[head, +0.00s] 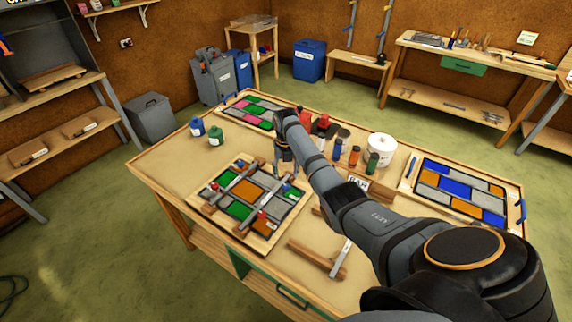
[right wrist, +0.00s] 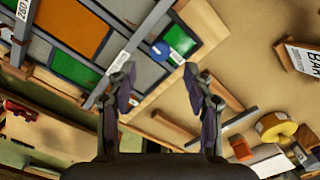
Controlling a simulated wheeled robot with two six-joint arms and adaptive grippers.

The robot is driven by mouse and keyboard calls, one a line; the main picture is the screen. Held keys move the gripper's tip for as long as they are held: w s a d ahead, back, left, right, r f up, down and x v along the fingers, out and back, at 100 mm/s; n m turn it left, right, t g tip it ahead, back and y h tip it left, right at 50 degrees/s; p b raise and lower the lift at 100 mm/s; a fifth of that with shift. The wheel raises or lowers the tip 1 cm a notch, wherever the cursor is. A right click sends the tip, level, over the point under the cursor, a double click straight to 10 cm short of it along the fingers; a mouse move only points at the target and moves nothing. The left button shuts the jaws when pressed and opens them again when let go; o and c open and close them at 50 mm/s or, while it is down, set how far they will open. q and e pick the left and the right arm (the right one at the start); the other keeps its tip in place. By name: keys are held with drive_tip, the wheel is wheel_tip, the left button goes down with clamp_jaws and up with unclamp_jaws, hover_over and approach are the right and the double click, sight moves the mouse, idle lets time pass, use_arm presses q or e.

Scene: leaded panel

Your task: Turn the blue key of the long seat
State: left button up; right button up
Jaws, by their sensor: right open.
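The leaded panel (head: 236,212) lies on the table with orange, green and grey panes in a wooden frame. Metal bars cross it, with small red and blue keys at their ends. A round blue key (right wrist: 160,50) shows in the right wrist view at the panel's edge, beside a green pane. My right gripper (head: 286,165) is over the panel's far right corner. In the right wrist view its open, empty fingers (right wrist: 160,72) stand apart, with the blue key beyond the gap between them. I cannot read which seat the labels name. My left gripper is out of view.
A second panel (head: 460,193) lies at the right, a third (head: 250,112) at the back.

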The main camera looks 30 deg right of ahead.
sight(286, 185)
wheel_tip(286, 185, up, 5)
drive_tip(key=shift+r, duration=0.15)
idle(0.5)
